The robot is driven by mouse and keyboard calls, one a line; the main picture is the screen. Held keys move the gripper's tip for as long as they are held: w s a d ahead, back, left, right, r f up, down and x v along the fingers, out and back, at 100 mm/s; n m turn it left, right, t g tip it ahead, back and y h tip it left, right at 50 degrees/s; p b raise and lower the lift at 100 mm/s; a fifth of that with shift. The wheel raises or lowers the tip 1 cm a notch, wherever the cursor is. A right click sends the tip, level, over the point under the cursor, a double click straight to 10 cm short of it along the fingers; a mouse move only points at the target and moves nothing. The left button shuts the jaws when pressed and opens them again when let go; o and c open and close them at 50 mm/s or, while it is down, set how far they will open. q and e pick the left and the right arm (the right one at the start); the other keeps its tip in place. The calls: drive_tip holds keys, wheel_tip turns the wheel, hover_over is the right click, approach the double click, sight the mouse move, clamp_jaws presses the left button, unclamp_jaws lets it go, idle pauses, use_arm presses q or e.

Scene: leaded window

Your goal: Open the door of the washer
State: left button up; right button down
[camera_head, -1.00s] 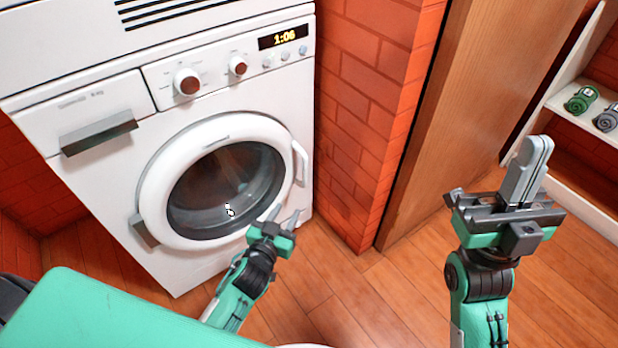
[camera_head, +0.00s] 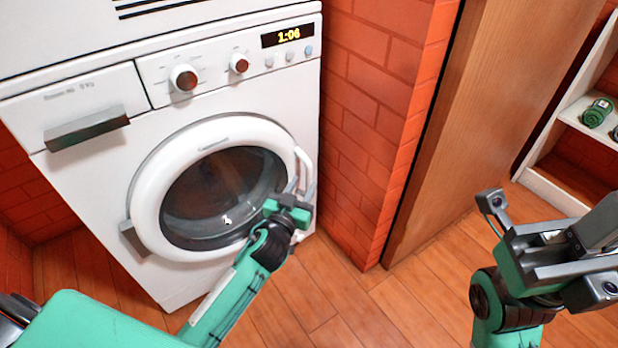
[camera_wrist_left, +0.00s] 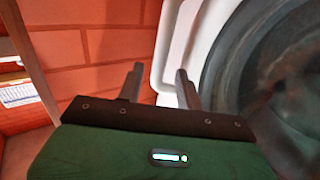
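The white washer (camera_head: 90,190) stands at the left of the head view. Its round door (camera_head: 150,190) with dark glass is closed. The door's white handle (camera_head: 305,162) is on the door's right side. My left gripper (camera_head: 303,188) is at the handle. In the left wrist view, its two fingers (camera_wrist_left: 159,82) are apart, with the pale handle (camera_wrist_left: 163,70) between them; I cannot tell whether they touch it. My right gripper (camera_head: 600,232) is at the right edge of the head view, partly cut off, away from the washer. Its finger gap does not show clearly.
A brick wall (camera_head: 365,130) stands close to the right of the washer, with a wooden panel (camera_head: 460,130) beyond it. The wooden floor (camera_head: 370,310) in front is clear.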

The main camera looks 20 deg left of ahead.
sight(308, 178)
use_arm(q)
drive_tip(key=shift+w+d+b, duration=0.15)
drive_tip(key=shift+w+b, duration=0.4)
drive_tip(key=shift+w, duration=1.9)
clamp_jaws()
